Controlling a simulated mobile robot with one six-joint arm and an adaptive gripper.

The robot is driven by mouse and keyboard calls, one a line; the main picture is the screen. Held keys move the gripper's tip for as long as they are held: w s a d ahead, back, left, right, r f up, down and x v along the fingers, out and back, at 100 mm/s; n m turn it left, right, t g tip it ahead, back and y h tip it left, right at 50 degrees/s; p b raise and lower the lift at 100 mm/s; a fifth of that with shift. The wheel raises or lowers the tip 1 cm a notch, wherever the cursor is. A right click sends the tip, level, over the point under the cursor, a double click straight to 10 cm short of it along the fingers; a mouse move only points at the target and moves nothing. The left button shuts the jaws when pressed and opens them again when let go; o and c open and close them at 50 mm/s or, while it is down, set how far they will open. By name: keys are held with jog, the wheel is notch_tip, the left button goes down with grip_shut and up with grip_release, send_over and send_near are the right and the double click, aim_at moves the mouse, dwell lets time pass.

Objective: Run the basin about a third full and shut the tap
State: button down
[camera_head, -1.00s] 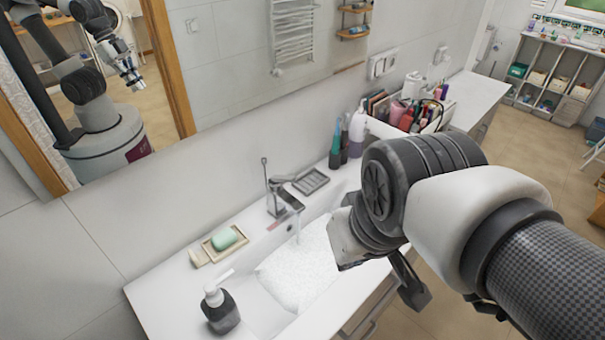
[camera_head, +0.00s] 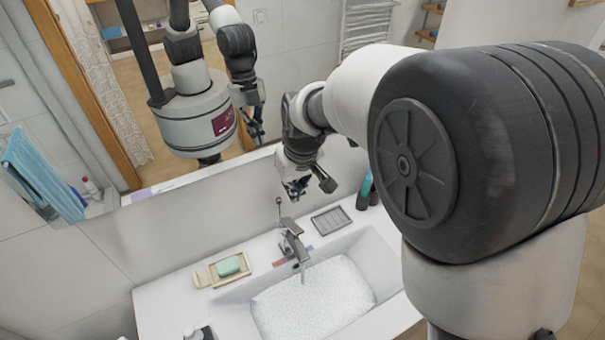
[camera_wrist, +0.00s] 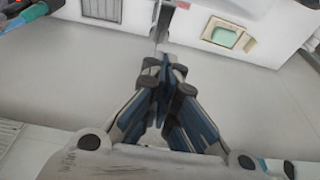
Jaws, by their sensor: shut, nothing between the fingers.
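The white basin (camera_head: 383,268) is set into the counter, with pale, speckled water (camera_head: 315,300) covering its bottom; the exact level is hard to judge. The chrome tap (camera_head: 291,242) stands at its back edge, and a thin pale stream (camera_head: 303,276) shows under the spout. A thin upright rod with a small knob (camera_head: 279,202) rises behind the tap. My gripper (camera_head: 297,190) is above and behind the tap, close to the wall and apart from the tap. In the wrist view its fingers (camera_wrist: 166,62) are shut and empty.
Green soap (camera_head: 229,265) sits in a beige dish (camera_head: 203,279) left of the tap. A dark ribbed tray (camera_head: 331,220) and teal-topped bottles (camera_head: 364,190) are to the right. A mirror (camera_head: 140,186) hangs behind. My arm hides the counter's right side.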

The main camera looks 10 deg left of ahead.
send_over(293, 226)
jog(key=x, duration=0.7)
jog(key=shift+s+d+f, duration=0.3)
jog(key=shift+s, duration=0.05)
jog(key=f, duration=0.2)
jog(key=s+d+f, duration=0.1)
jog(key=shift+b, duration=0.3)
jog(key=shift+s+d+f, duration=0.1)
jog(key=shift+s+f, duration=0.1)
jog(key=shift+f, duration=0.2)
